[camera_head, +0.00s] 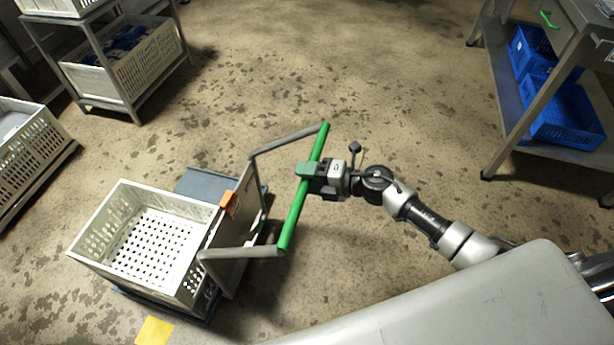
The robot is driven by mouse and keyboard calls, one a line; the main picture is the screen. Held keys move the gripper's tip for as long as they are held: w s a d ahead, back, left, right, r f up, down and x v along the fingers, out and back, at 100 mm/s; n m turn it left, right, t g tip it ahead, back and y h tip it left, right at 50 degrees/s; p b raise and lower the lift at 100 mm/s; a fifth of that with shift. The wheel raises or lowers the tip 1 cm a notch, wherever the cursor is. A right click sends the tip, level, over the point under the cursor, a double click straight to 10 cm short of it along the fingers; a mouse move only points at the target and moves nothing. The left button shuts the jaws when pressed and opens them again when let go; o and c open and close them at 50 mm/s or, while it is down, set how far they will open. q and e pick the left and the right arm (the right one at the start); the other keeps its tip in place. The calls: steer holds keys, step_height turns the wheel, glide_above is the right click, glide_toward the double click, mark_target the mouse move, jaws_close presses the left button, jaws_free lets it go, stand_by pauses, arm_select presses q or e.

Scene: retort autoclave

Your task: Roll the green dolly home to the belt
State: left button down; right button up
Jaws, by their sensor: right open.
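The dolly (236,262) stands on the floor left of centre, with a grey frame and a green push bar (293,214). An empty off-white perforated crate (92,228) sits on its deck. My right gripper (308,171) is at the upper part of the green bar, its jaws open and apparently around the bar; its green fingertips partly hide the bar there. Whether the fingers touch the bar cannot be told. My left gripper is not in view. No belt can be made out.
A rack (131,106) with white crates stands at upper left, another crate (30,150) at the left edge. A steel table (500,105) with blue crates (562,112) is at upper right. A yellow floor mark (154,331) lies near the dolly. The middle floor is clear.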

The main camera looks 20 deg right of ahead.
steer(key=shift+c, duration=0.3)
jaws_close()
